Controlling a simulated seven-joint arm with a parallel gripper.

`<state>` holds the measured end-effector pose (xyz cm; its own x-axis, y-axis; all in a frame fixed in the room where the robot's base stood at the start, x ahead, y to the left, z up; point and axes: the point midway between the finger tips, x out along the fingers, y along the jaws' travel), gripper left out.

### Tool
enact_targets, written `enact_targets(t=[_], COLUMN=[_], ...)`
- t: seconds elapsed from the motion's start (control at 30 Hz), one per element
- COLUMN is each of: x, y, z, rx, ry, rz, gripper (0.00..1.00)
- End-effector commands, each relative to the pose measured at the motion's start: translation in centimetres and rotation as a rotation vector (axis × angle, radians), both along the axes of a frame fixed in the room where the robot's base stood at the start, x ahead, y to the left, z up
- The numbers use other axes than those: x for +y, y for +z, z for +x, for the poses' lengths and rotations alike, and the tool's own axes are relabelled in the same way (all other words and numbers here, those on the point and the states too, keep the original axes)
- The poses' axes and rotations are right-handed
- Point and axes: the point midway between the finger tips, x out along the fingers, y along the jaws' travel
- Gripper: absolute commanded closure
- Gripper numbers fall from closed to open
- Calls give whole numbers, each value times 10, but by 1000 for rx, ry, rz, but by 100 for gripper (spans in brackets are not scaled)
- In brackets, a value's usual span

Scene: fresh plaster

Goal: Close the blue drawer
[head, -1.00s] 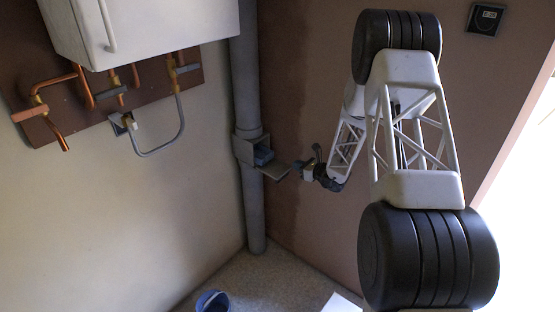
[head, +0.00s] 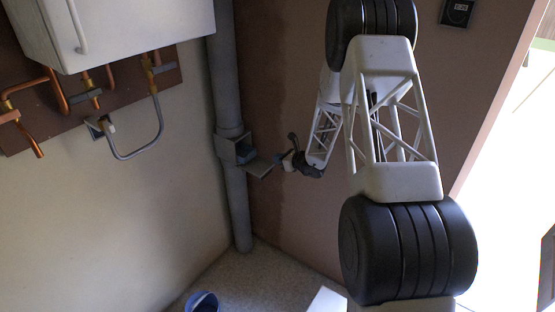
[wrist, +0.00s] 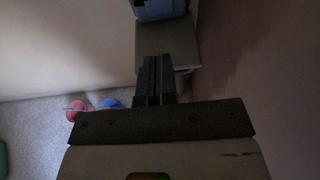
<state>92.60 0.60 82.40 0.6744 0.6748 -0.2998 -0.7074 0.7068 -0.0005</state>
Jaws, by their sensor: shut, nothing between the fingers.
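I see no plain blue drawer. A grey box (head: 226,146) sits on the grey standing pipe, with a flat grey flap (head: 259,167) sticking out to the right. A blue-grey piece (head: 244,153) shows in the box's opening. In the wrist view, a blue piece (wrist: 160,9) is at the top edge above the grey flap (wrist: 165,38). My gripper (head: 283,161) is just right of the flap's outer end. In the wrist view, the fingers of my gripper (wrist: 155,62) are shut and empty, overlapping the flap; I cannot tell if they touch it.
The grey pipe (head: 238,205) runs down to the floor in the corner. A white wall cabinet (head: 125,28) and copper pipes (head: 52,88) are at upper left. A blue bucket (head: 203,302) stands on the floor (head: 250,275). Red (wrist: 79,108) and blue (wrist: 109,103) things lie below my gripper.

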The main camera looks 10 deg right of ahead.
Motion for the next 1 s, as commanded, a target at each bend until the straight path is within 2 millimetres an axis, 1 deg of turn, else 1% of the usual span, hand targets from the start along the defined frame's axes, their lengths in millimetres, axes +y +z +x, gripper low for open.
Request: enact_targets(t=[0.73, 1.0], x=[57, 77], y=[-27, -26], z=[57, 77], rx=[2, 0], ry=[1, 1], rz=[0, 1], gripper=[100, 100])
